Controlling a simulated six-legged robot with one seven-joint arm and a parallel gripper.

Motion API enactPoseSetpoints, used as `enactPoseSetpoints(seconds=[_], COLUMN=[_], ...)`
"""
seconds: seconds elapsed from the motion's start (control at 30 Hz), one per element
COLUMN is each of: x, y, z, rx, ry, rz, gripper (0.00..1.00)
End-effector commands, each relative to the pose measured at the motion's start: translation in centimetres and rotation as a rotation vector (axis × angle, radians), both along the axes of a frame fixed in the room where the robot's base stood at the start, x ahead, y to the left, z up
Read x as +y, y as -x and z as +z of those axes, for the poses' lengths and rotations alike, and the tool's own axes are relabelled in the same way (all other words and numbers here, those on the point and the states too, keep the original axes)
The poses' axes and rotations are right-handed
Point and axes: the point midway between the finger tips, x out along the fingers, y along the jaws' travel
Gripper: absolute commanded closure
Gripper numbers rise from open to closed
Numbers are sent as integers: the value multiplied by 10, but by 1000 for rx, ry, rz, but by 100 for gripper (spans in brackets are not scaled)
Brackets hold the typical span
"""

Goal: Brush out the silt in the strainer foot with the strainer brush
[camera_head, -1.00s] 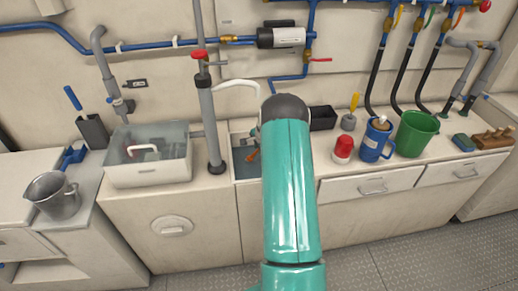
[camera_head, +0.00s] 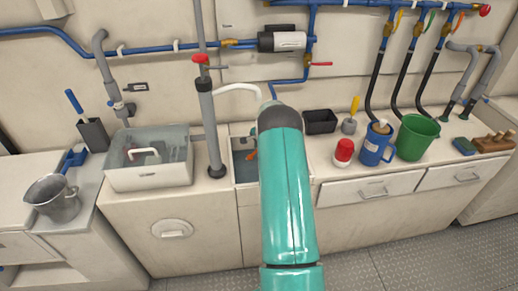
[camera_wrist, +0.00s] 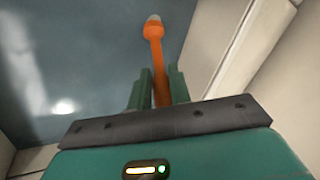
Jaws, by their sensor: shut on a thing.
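In the wrist view my gripper (camera_wrist: 158,88) has its green fingers shut on an orange-handled tool, seemingly the strainer brush (camera_wrist: 154,60). It points away from me and ends in a pale tip, over a smooth grey-blue surface. I cannot make out the strainer foot or any silt.
A clear-walled tank (camera_head: 150,176) and a grey standpipe (camera_head: 211,130) with a red top stand left of the sink. On the right are a red-topped jar (camera_head: 343,152), a blue jug (camera_head: 374,146) and a green bucket (camera_head: 416,137). Pale walls flank the gripper in the wrist view.

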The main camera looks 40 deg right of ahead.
Motion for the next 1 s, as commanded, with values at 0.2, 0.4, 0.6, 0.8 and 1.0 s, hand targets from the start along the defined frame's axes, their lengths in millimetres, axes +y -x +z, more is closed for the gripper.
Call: enactPoseSetpoints(seconds=[0.2, 0.4, 0.6, 0.8, 1.0], x=[1, 4, 9, 14, 18], y=[1, 6, 12, 18, 23], z=[-2, -1, -1, 0, 0], rx=[3, 3, 4, 3, 4], ry=[-1, -1, -2, -1, -2], rz=[0, 0, 0, 0, 1], gripper=[100, 100, 100, 100, 100])
